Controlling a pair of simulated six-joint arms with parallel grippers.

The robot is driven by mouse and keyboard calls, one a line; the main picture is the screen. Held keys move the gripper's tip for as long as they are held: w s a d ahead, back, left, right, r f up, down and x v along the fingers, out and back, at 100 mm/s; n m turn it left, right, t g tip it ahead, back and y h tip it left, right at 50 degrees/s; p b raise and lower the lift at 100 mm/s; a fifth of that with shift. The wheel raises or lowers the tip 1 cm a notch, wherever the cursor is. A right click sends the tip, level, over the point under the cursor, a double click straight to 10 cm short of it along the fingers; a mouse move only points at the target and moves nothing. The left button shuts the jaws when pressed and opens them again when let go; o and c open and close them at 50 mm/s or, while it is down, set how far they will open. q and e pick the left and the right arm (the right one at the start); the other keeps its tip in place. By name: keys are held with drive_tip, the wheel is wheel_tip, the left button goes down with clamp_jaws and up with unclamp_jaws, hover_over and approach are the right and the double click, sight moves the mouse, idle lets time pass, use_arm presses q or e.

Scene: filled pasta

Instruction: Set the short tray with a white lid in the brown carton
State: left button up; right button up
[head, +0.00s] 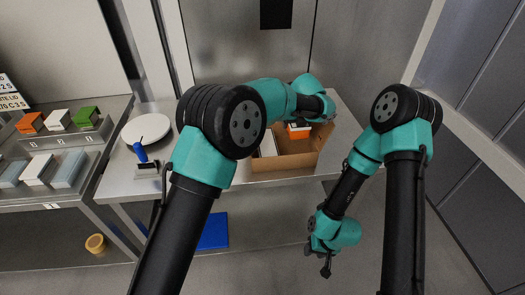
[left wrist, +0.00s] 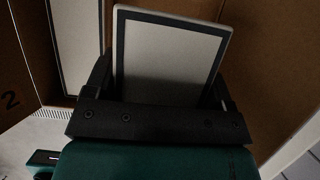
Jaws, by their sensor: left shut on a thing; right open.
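The brown carton (head: 285,162) stands open on the steel table, and its walls also show in the left wrist view (left wrist: 265,65). My left gripper (left wrist: 162,85) reaches into the carton and is shut on a short tray with a pale lid (left wrist: 168,60), dark-edged in this view. In the head view an orange body with a white top (head: 298,131) shows below this gripper, which partly hides it. Another white-lidded tray (head: 268,143) lies along the carton's left side and shows in the left wrist view (left wrist: 76,40). My right gripper (head: 326,266) is open and empty, low in front of the table.
A round white plate (head: 147,129) and a blue-handled tool (head: 141,153) are left of the carton. The left rack holds orange (head: 30,123), white (head: 57,120) and green (head: 85,116) boxes, with several pale ones below. A blue panel (head: 214,231) is under the table.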

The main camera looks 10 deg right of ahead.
use_arm(q)
drive_tip(key=shift+d, duration=0.1)
hover_over(292, 146)
drive_tip(key=s, duration=0.2)
drive_tip(key=shift+w+d+f, duration=0.1)
drive_tip(key=shift+w+f, duration=0.05)
drive_tip(key=shift+f, duration=1.1)
drive_tip(key=shift+w+f, duration=0.1)
drive_tip(key=shift+f, duration=1.15)
drive_tip(key=shift+f, duration=2.5)
drive_tip(key=shift+f, duration=0.15)
drive_tip(key=o, duration=0.7)
drive_tip(key=shift+o, duration=0.2)
drive_tip(key=v, duration=1.2)
drive_tip(key=shift+w, duration=0.1)
